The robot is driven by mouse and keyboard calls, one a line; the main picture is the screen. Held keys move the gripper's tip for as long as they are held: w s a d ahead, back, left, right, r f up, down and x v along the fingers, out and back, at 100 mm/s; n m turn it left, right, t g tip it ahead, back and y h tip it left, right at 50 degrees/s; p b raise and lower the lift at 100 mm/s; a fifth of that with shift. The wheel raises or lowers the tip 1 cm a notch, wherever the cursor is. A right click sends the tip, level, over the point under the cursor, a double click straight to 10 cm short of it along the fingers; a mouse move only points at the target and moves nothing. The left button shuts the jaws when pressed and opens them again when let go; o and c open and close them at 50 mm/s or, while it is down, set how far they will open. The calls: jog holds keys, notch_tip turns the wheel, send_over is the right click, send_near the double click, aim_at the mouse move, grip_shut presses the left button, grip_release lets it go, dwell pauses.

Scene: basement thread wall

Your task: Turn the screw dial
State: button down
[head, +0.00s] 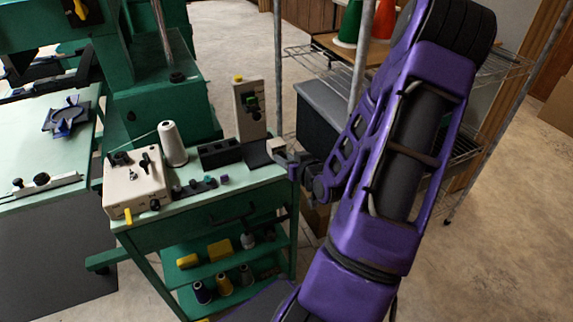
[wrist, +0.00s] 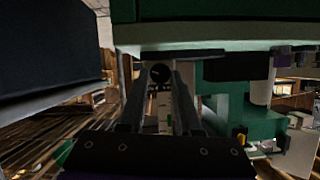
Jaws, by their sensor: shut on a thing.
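My gripper (head: 281,153) is at the right end of the green bench top, beside a small pale grey block (head: 276,146). In the wrist view my two fingers (wrist: 167,80) stand slightly apart, with their tips around a dark round knob (wrist: 160,73). This knob looks like the screw dial and sits in front of a pale panel. In the head view the fingertips are too small to show the hold clearly, and I cannot make out the knob there.
The green bench (head: 208,207) carries a cream control box (head: 137,188), a white thread cone (head: 173,144) and an upright cream device (head: 249,113). Open floor (head: 500,230) lies at the right.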

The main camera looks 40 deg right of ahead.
jog(key=shift+a+f+n+h+b, duration=0.1)
jog(key=shift+a+n+h+b, duration=0.15)
jog(key=shift+n+h+b, duration=0.75)
jog(key=shift+n+g+h, duration=0.3)
jog(key=shift+n, duration=0.6)
jog(key=c, duration=0.9)
grip_release()
